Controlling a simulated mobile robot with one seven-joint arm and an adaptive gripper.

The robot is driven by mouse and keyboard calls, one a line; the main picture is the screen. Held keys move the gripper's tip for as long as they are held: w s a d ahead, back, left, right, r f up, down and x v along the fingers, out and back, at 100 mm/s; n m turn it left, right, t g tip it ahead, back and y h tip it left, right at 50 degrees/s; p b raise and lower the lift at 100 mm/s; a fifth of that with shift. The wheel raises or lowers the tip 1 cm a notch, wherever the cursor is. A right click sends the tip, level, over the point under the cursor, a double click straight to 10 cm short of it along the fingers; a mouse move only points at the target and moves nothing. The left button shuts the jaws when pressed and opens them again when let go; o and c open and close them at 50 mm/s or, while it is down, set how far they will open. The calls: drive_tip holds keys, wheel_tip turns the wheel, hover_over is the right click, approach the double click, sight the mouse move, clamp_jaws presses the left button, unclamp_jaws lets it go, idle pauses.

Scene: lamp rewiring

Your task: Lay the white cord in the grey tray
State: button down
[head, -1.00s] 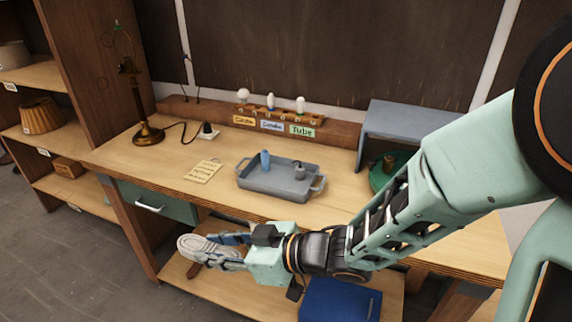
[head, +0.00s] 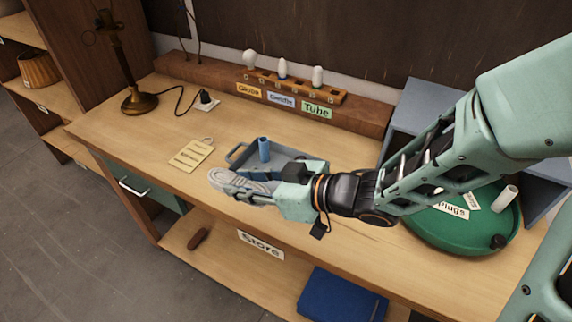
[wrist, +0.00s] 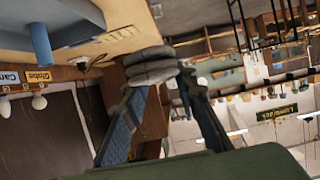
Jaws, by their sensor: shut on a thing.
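The white cord (head: 236,182) is a coiled bundle, greyish in the wrist view (wrist: 150,66). My gripper (head: 259,187) is shut on the coil, which sticks out to the left of the fingers. Both fingers show in the wrist view (wrist: 163,84). The grey tray (head: 286,152) sits on the bench just behind my gripper, which hides its front and right parts. A blue cylinder (head: 264,150) stands upright in the tray; it also shows in the wrist view (wrist: 40,42). The coil appears above the bench's front area, outside the tray; its exact height is hard to tell.
A paper note (head: 191,155) lies left of the tray. A brass lamp stand (head: 137,98) with its cord and plug is at the back left. A bulb rack (head: 290,88) stands behind. A green round tray (head: 470,235) is at the right. A blue box (head: 342,297) lies below.

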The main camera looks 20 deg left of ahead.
drive_tip(key=w+f, duration=0.3)
drive_tip(key=w, duration=0.1)
drive_tip(key=w+f, duration=0.2)
drive_tip(key=w, duration=0.2)
drive_tip(key=w+f, duration=0.3)
drive_tip(key=w, duration=0.2)
drive_tip(key=shift+d+f, duration=0.35)
drive_tip(key=shift+w+f, duration=0.6)
drive_tip(key=shift+f, duration=0.1)
drive_tip(key=shift+f+p, duration=0.3)
drive_tip(key=shift+f, duration=1.1)
drive_tip(key=shift+f, duration=0.1)
drive_tip(key=shift+f, duration=0.15)
drive_tip(key=c, duration=1.8)
unclamp_jaws()
drive_tip(key=shift+c, duration=0.2)
